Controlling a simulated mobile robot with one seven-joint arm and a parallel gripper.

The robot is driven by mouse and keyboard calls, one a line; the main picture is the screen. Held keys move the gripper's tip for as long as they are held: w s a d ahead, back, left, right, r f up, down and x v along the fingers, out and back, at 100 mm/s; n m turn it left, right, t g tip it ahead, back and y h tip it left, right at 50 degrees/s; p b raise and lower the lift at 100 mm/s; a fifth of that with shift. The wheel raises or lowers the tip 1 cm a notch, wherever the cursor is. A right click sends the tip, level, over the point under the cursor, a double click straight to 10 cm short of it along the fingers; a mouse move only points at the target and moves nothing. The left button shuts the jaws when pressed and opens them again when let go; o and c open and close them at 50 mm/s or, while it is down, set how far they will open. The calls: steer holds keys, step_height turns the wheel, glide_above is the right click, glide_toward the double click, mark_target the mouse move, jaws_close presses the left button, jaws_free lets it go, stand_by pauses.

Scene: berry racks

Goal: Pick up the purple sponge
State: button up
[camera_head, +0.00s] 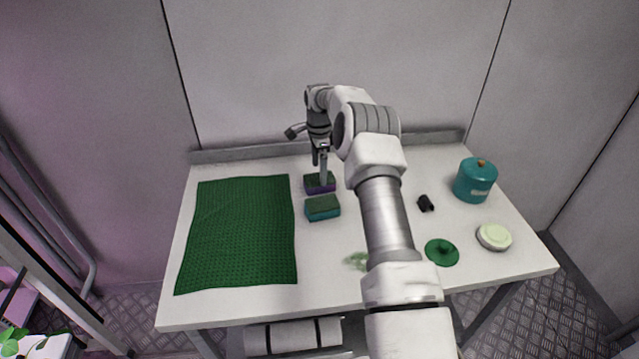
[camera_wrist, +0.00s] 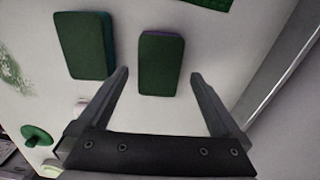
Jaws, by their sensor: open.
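The purple sponge (camera_head: 320,189) has a dark green top and lies on the table toward the back, near its middle. In the wrist view the purple sponge (camera_wrist: 161,64) shows mostly its green top, with a thin purple edge at the far end. My gripper (camera_head: 323,180) is over this sponge in the head view and hides part of it. In the wrist view my open gripper (camera_wrist: 160,80) has one finger on each side of the sponge's near end, with gaps on both sides. Whether the fingertips are down at table height I cannot tell.
A teal sponge (camera_head: 322,214) with a green top lies close in front. A green mat (camera_head: 240,235) covers the left of the table. A teal pot (camera_head: 475,180), a small black object (camera_head: 425,203), a green lid (camera_head: 441,252) and a pale round dish (camera_head: 494,237) are at right.

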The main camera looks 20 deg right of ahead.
step_height(320, 180, down, 4)
steer(key=shift+f, duration=0.2)
steer(key=c, duration=1.2)
steer(key=shift+r, duration=0.1)
steer(key=shift+c, duration=0.2)
steer(key=r, duration=0.2)
steer(key=d+r, duration=0.1)
steer(key=r, duration=0.1)
steer(key=shift+s+r, duration=0.15)
steer(key=shift+r, duration=0.15)
steer(key=s+d+r, duration=0.4)
steer(key=d+r, duration=0.2)
steer(key=d, duration=0.4)
steer(key=shift+r, duration=0.15)
